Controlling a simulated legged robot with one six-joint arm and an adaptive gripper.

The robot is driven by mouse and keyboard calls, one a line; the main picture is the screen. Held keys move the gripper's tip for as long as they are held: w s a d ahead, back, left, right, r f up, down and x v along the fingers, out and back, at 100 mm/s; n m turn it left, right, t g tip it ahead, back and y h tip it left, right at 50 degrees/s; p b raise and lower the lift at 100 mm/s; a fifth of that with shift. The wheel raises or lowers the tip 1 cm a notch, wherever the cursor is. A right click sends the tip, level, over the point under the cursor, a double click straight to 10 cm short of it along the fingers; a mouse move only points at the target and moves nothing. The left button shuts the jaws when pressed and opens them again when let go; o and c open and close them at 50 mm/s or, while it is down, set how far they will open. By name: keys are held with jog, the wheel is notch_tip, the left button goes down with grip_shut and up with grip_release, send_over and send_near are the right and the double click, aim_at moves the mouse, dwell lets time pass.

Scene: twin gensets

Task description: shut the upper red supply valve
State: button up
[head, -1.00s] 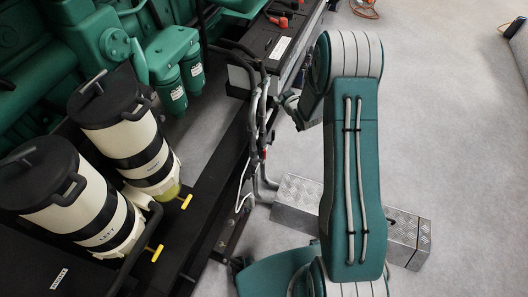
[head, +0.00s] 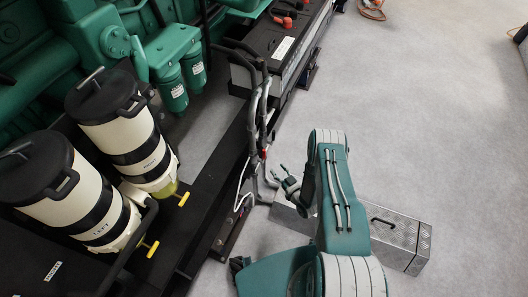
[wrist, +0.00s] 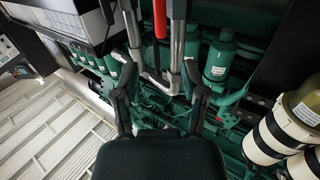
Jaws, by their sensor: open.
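In the wrist view, a red lever (wrist: 160,20) stands upright between two grey and black pipes, near the top middle. A small red part (head: 264,153) shows on the upright pipes in the head view; I cannot tell if it is the same lever. My gripper (wrist: 159,92) is open and empty. Its two black fingers lie below the red lever in the picture, apart from it. In the head view my gripper (head: 288,183) is just right of the lower pipes, facing them. The valve body is not clear.
Two cream and black canisters (head: 118,125) with yellow taps (head: 183,199) stand at left. A green engine (head: 45,40) and a battery box with red caps (head: 283,20) lie behind. A metal tread-plate box (head: 398,235) sits below my arm. The grey floor at right is clear.

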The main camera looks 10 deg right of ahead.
aim_at(264, 152)
jog(key=x, duration=1)
jog(key=shift+w+a, duration=0.2)
jog(key=shift+w, duration=0.15)
grip_shut()
